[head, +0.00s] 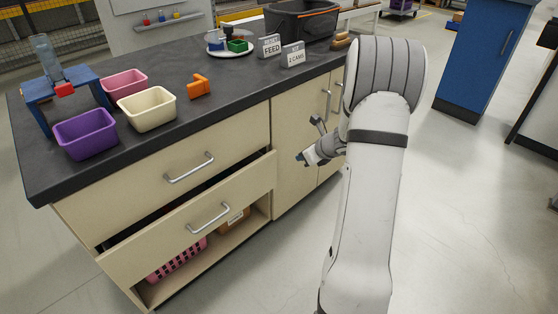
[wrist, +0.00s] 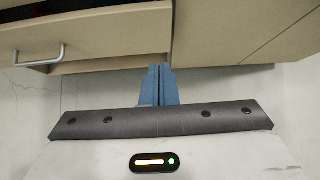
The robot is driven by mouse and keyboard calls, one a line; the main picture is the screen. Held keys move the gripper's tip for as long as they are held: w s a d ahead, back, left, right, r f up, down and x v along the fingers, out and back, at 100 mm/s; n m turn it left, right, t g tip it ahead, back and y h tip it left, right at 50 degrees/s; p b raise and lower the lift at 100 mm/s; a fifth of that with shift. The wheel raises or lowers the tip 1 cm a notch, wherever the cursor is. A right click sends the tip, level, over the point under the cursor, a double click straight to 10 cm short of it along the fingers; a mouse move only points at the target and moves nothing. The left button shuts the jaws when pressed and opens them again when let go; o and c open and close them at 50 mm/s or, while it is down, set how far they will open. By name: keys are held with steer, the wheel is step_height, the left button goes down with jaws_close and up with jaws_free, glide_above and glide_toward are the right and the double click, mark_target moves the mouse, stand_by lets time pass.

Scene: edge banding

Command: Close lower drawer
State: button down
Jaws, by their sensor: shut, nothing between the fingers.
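The lower drawer (head: 190,228) of the beige cabinet is pulled partly out, with a dark gap along its top edge. Its silver handle (head: 209,217) faces the front. In the wrist view the drawer handle (wrist: 38,56) shows at the upper left. My gripper (head: 306,157) is to the right of the drawer, in front of the cabinet doors and apart from the handle. In the wrist view the blue fingers (wrist: 158,75) are together with nothing between them.
The upper drawer (head: 175,165) above is closed. Below, an open shelf holds a pink basket (head: 178,258). The dark worktop (head: 225,85) carries a purple bin (head: 86,134), a cream bin (head: 148,109) and a pink bin (head: 124,83). The floor (head: 470,190) at right is clear.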

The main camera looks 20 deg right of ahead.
steer(key=s+f+n+g+h, duration=0.2)
steer(key=s+f+g+h, duration=0.1)
steer(key=s+f, duration=0.3)
steer(key=n+t+y+b, duration=0.35)
steer(key=n+t, duration=0.25)
steer(key=n, duration=1)
glide_toward(228, 183)
steer(key=shift+y, duration=0.25)
steer(key=b+x, duration=0.5)
steer(key=shift+w+d+f, duration=0.1)
steer(key=shift+d+f, duration=0.1)
steer(key=shift+f, duration=0.3)
steer(key=shift+w+a+r+b, duration=0.15)
steer(key=shift+w+b, duration=0.15)
steer(key=shift+w, duration=0.2)
